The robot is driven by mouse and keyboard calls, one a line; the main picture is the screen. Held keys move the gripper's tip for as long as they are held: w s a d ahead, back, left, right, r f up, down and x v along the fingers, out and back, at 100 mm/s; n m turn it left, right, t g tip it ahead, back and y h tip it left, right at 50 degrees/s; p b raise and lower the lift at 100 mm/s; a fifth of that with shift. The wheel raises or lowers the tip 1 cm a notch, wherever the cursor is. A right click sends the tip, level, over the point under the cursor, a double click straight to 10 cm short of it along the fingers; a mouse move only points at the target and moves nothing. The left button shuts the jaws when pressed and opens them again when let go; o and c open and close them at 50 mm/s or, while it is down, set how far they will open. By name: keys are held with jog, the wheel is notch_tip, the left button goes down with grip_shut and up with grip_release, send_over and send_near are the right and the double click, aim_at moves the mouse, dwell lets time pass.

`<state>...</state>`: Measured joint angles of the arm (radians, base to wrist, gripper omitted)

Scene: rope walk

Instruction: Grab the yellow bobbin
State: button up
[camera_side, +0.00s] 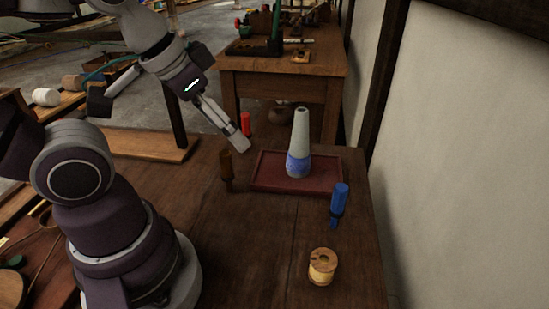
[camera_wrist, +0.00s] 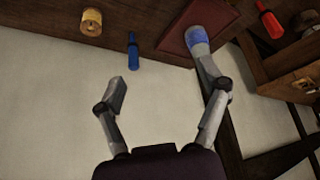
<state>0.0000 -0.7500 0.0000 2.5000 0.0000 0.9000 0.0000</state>
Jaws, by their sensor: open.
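The yellow bobbin (camera_side: 322,267), a wooden spool wound with yellowish thread, stands upright near the front right of the table in the side view. It also shows at the top left of the wrist view (camera_wrist: 91,22). My gripper (camera_side: 240,138) is raised over the table, behind and to the left of the bobbin and well apart from it. In the wrist view my gripper (camera_wrist: 171,88) has its fingers spread wide with nothing held between them.
A dark red tray (camera_side: 262,178) holds a tall pale cone (camera_side: 301,130) with a blue band. A blue-handled tool (camera_side: 339,197) stands between tray and bobbin. A brown-handled one (camera_side: 226,165) and a red one (camera_side: 246,124) are left of the tray. A pale wall (camera_side: 460,150) borders the right.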

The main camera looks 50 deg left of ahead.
jog(key=m+g, duration=0.6)
jog(key=m, duration=1.2)
send_over(323, 264)
notch_tip(323, 264, down, 10)
jog(key=f, duration=1)
jog(key=shift+w+a+f, duration=0.2)
jog(key=shift+w, duration=0.15)
jog(key=c, duration=1.1)
